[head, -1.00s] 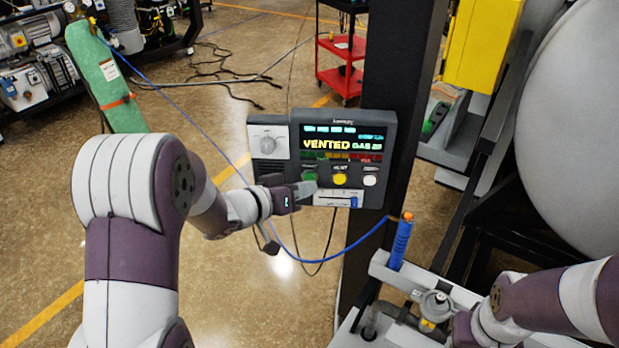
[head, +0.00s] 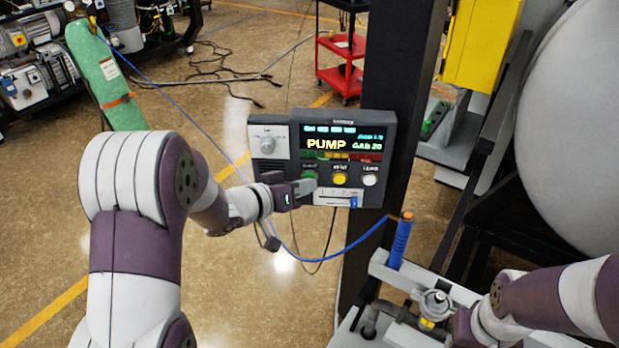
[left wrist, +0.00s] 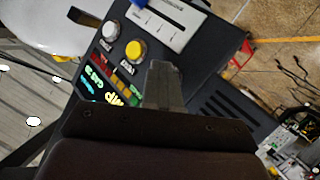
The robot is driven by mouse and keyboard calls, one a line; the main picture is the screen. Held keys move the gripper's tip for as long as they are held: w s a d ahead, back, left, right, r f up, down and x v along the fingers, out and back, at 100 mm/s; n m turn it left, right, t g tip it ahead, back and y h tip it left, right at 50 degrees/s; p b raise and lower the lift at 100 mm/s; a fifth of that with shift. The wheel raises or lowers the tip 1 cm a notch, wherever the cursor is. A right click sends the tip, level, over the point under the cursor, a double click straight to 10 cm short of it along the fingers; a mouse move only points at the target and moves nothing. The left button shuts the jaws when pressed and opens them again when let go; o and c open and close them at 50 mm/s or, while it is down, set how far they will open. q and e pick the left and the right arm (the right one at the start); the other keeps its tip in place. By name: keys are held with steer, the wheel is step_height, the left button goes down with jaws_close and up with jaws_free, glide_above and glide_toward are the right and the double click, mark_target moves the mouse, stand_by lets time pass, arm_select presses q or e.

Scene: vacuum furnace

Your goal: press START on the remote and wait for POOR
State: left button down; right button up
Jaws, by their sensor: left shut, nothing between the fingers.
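The remote (head: 375,158) is a dark grey panel mounted against a black post, and its screen (head: 343,145) reads PUMP in yellow letters. Below the screen are a green button (head: 310,176), a yellow button (head: 340,179) and a white button (head: 370,180). My left gripper (head: 313,187) is shut and empty, with its tips at the green button, partly covering it. In the left wrist view the shut fingers (left wrist: 163,85) hide the green button, so contact cannot be told. My right gripper (head: 462,328) is at the lower right by a valve; its fingers are not clear.
A blue cable hangs in front of the post, near a blue-handled part (head: 401,240). A valve (head: 435,304) sits on the grey frame at lower right. A green cylinder (head: 108,80) stands at left and a red cart (head: 340,65) behind.

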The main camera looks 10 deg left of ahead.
arm_select(q)
steer(key=shift+s, duration=0.15)
steer(key=shift+s+d, duration=0.15)
steer(key=shift+s, duration=0.45)
steer(key=s, duration=0.3)
steer(key=s+d, duration=0.1)
steer(key=s, duration=0.1)
steer(key=shift+p, duration=0.4)
